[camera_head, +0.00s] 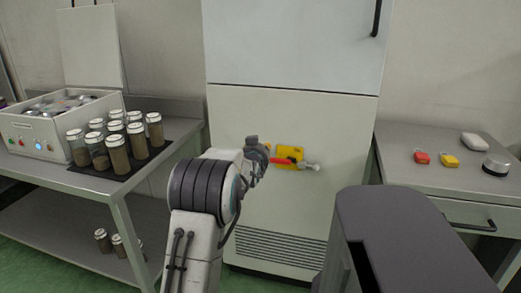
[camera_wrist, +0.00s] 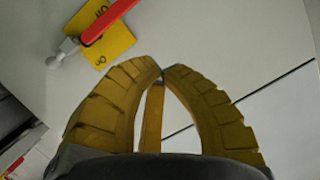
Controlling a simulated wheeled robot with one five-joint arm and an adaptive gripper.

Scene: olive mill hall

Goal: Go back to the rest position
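My gripper (camera_wrist: 162,70) shows in the wrist view with its two ribbed yellow fingers curved together, tips meeting, and nothing held between them. In the head view its end (camera_head: 262,155) is partly hidden behind my own arm, in front of the white cabinet (camera_head: 325,130). On the cabinet front is a red lever (camera_head: 280,161) over a yellow plate (camera_head: 291,153). In the wrist view the red lever (camera_wrist: 108,22) and the yellow plate (camera_wrist: 118,42), with on/off lettering, lie up and left of the fingertips, apart from them.
At left, a metal table (camera_head: 187,133) bears several capped jars (camera_head: 116,153) on a dark mat and a white box (camera_head: 40,140) with lit buttons.

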